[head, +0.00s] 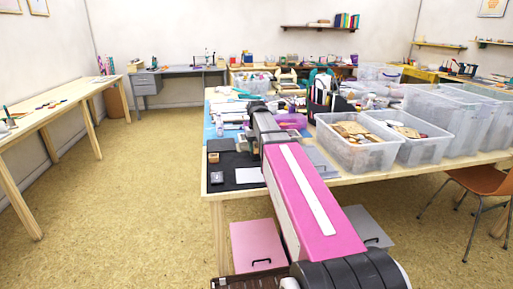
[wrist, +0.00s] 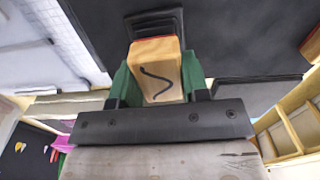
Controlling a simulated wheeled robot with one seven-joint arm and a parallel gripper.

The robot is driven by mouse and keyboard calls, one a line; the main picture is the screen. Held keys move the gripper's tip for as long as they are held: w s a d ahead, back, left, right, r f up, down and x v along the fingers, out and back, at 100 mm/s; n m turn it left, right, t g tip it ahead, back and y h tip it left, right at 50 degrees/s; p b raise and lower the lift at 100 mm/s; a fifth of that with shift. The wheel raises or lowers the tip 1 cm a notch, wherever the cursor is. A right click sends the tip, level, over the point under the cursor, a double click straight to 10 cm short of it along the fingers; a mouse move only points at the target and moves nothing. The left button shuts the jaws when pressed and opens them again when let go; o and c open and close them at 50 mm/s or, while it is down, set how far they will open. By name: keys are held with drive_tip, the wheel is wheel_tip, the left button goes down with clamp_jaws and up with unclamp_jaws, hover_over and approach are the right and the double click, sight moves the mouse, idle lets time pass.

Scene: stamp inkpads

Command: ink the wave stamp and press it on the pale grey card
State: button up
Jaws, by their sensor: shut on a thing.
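My gripper (wrist: 154,80) is shut on the wave stamp (wrist: 158,70), a light wooden block with a dark wavy line on the face towards the wrist camera. Green fingers hold it on both sides. A dark stepped rectangular piece (wrist: 155,20) shows just beyond the stamp; I cannot tell whether they touch. In the head view a pale card (head: 249,175) lies on the black mat (head: 228,184), at the near left table corner, partly beside my arm. My arm hides most of the gripper and stamp there. I cannot tell which dark piece is the inkpad.
Clear bins (head: 357,150) with contents fill the table's right. A pink box (head: 258,245) stands under the table. Open floor lies to the left.

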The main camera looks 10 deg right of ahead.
sight(256, 145)
drive_tip(key=shift+f, duration=0.6)
idle(1.6)
drive_tip(key=shift+r, duration=0.7)
idle(0.3)
drive_tip(key=shift+r, duration=2.7)
